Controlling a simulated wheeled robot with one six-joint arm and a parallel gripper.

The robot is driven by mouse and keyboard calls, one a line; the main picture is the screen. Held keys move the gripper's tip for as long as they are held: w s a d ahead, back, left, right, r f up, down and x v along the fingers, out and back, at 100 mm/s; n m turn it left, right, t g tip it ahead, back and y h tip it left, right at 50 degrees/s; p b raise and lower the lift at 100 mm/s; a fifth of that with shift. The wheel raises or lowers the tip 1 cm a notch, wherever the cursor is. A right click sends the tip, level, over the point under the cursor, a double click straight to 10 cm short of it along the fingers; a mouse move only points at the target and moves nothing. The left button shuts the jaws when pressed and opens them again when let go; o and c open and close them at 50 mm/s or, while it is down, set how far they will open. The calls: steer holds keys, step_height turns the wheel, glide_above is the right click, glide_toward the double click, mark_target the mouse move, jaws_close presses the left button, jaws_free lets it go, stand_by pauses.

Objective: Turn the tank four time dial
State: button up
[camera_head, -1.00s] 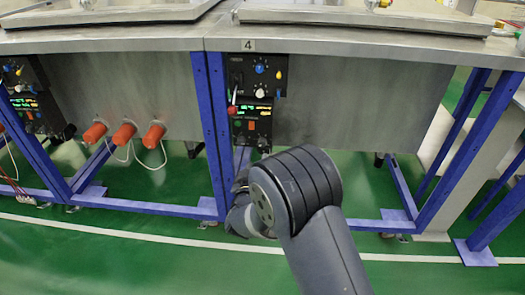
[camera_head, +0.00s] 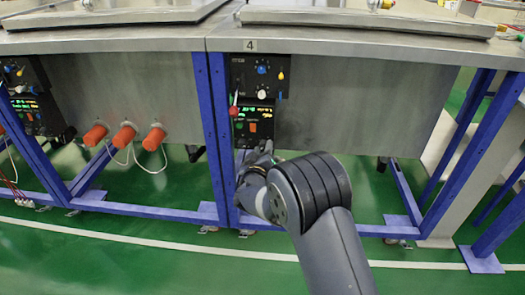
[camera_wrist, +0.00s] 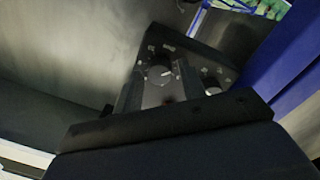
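The tank four control panel (camera_head: 254,100) is a black box under the tabletop marked 4 in the head view. It has a blue-capped knob (camera_head: 262,70), a grey-white knob (camera_head: 261,94), and a lit display with coloured digits below. I cannot read which knob is the time dial. In the wrist view, a round knob with a pale pointer (camera_wrist: 158,74) is near the middle, and another knob (camera_wrist: 212,88) is to its right.
A red-tipped lever (camera_head: 233,108) sticks out at the panel's left side, beside a blue table leg (camera_head: 212,130). A yellow switch (camera_head: 281,75) is right of the blue knob. Orange plugs (camera_head: 124,135) are on the neighbouring tank at left. Green floor in front is open.

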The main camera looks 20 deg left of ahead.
steer(key=c, duration=0.8)
steer(key=shift+m, duration=0.3)
steer(key=m+b, duration=0.1)
steer(key=m, duration=0.3)
steer(key=m+b, duration=0.2)
steer(key=m, duration=0.2)
steer(key=shift+m+g, duration=0.3)
steer(key=shift+g, duration=0.1)
steer(key=m+b, duration=0.4)
steer(key=m, duration=0.2)
steer(key=shift+y, duration=0.4)
steer(key=m, duration=0.5)
steer(key=shift+r+b, duration=0.1)
steer(key=shift+b, duration=0.25)
steer(key=shift+m+y, duration=0.3)
